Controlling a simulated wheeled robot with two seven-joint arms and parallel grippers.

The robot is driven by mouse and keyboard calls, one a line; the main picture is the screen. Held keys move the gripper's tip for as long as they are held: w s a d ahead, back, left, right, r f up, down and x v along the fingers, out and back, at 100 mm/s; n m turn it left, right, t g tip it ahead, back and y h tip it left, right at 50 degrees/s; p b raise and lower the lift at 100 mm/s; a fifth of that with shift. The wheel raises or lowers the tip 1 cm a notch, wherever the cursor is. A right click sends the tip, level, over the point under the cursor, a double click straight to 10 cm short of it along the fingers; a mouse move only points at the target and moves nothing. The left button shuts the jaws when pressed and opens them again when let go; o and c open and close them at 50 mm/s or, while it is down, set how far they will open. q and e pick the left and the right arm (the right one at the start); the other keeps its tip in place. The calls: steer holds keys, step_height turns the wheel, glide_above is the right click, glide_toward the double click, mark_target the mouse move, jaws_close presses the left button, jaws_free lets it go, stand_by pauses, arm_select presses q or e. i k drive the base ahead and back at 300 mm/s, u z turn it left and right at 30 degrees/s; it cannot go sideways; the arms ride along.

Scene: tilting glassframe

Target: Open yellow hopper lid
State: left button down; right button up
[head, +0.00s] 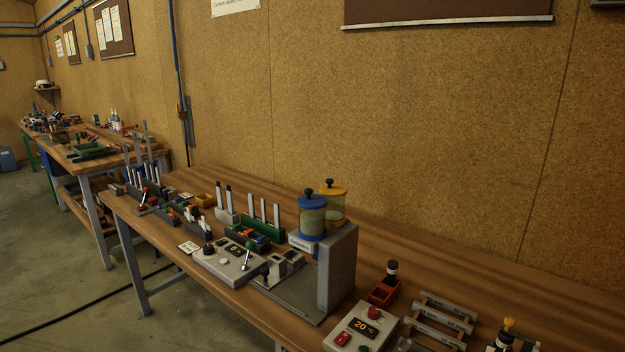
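The yellow hopper lid (333,192) sits on a clear hopper (334,213) on top of the grey machine in the middle of the bench. It has a black knob (329,182) and looks closed. A second hopper with a blue lid (312,201) and its own black knob stands in front and to the left, partly hiding the yellow one. Neither of my grippers shows in the head view.
The grey machine (338,268) stands on the wooden bench (490,272). A control box (228,262) with a lever is left of it. A box reading 20 (361,328), a red bin (383,293) and a grey rack (438,322) are at right. Bench behind the rack is clear.

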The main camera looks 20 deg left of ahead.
mark_target(331, 189)
steer(key=u, duration=2.35)
steer(key=i, duration=3.15)
steer(key=z, duration=4.05)
